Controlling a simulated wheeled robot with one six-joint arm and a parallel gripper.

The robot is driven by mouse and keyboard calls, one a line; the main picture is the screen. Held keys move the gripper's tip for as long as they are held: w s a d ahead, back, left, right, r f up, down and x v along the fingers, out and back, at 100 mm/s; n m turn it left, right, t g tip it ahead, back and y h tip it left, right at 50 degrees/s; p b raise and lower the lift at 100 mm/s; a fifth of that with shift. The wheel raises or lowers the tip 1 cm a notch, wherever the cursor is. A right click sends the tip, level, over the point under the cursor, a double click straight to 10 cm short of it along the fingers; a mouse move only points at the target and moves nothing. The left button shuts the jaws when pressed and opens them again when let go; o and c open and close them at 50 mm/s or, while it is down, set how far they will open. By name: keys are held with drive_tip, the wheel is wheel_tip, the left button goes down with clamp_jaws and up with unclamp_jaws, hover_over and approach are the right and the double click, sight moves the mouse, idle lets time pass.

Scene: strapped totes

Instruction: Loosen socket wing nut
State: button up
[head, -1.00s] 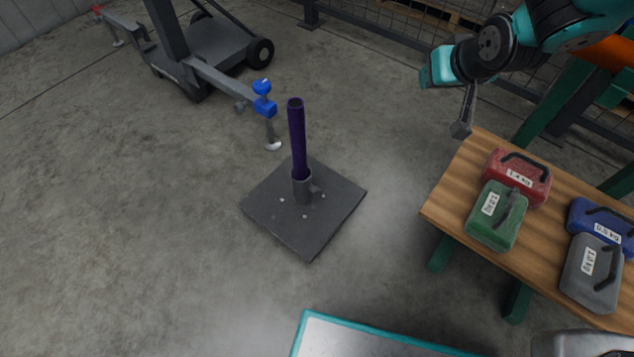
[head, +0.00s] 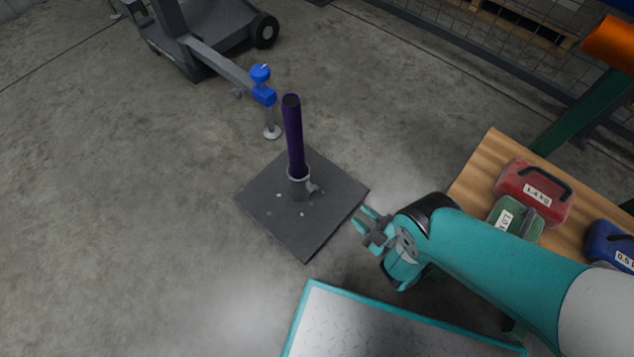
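The socket (head: 299,184) is a short grey tube standing on a dark square base plate (head: 260,203) on the floor. A purple post (head: 294,138) stands upright in it. A small grey wing nut (head: 313,187) sticks out from the right side of the socket; its details are too small to tell. My gripper (head: 364,221) is to the right of the plate's right corner, a short way from the wing nut, pointing left toward the socket. Its two fingers are apart with nothing between them.
A wooden bench (head: 482,163) at right carries red (head: 532,190), green (head: 515,219) and blue (head: 609,243) weights. A grey wheeled stand (head: 200,48) with a blue clamp (head: 263,84) on its arm is at the back left. A teal-edged platform (head: 350,325) lies in front. Floor at left is clear.

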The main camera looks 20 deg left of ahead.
drive_tip(key=s+f+n, duration=0.1)
drive_tip(key=s, duration=0.1)
drive_tip(key=g+b, duration=0.1)
drive_tip(key=b, duration=1.4)
approach(315, 189)
drive_tip(key=a+f, duration=0.1)
drive_tip(key=f, duration=0.1)
drive_tip(key=shift+y, duration=0.3)
drive_tip(key=shift+w+r+b+x, duration=0.1)
drive_tip(key=shift+r+b+x, duration=0.05)
drive_tip(key=shift+b+x, duration=1.25)
drive_tip(key=shift+w+r+b+x, duration=0.1)
drive_tip(key=shift+r+b+x, duration=0.1)
drive_tip(key=shift+b+x, duration=1.15)
drive_tip(key=shift+r+b+x, duration=0.15)
drive_tip(key=shift+b+x, duration=0.7)
drive_tip(key=shift+x, duration=1.05)
drive_tip(key=shift+d, duration=0.1)
clamp_jaws()
